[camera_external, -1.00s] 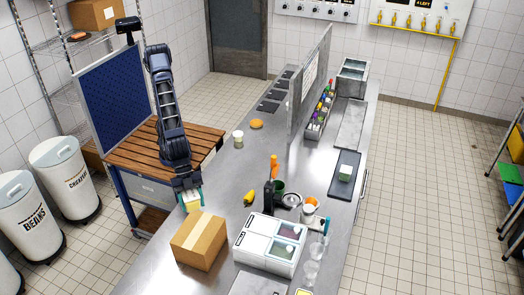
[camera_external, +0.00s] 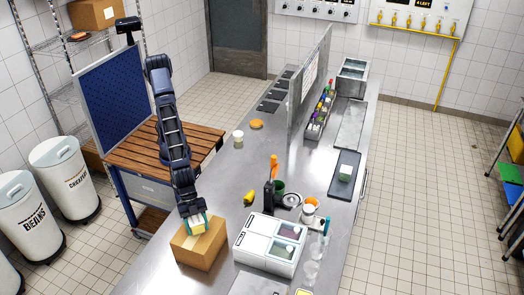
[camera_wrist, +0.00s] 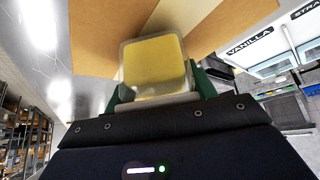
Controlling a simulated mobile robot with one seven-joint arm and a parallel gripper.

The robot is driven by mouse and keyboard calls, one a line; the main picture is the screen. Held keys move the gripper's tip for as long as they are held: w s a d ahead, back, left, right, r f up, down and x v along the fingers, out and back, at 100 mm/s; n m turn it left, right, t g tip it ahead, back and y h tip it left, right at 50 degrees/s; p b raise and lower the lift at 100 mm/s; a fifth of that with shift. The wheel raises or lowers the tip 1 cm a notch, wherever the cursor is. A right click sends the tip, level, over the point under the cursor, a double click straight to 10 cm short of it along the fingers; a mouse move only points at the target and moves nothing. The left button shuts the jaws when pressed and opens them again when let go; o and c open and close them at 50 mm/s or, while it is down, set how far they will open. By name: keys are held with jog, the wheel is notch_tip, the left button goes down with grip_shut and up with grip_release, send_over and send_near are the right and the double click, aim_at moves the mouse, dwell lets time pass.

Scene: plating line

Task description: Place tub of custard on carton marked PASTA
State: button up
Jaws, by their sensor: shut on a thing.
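The tub of custard (camera_external: 198,229) is a small squarish tub with yellow contents. My gripper (camera_external: 193,219) is shut on it. In the wrist view the tub (camera_wrist: 155,68) sits between the green fingers. A brown cardboard carton (camera_external: 203,252) with a paler tape strip stands on the near left part of the steel counter. The tub is over the carton's top, toward its far side; I cannot tell whether it touches. The carton (camera_wrist: 95,35) also shows behind the tub in the wrist view. No PASTA marking is readable on it.
A white two-lid container (camera_external: 262,246) stands right of the carton. A yellow item (camera_external: 249,198), a black bottle-like item (camera_external: 268,196) and a white-lidded jar (camera_external: 238,139) stand farther back on the counter (camera_external: 222,205). A wooden-topped bench (camera_external: 148,150) is at the left.

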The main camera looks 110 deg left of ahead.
jog(key=shift+f, duration=0.3)
jog(key=o, duration=1.1)
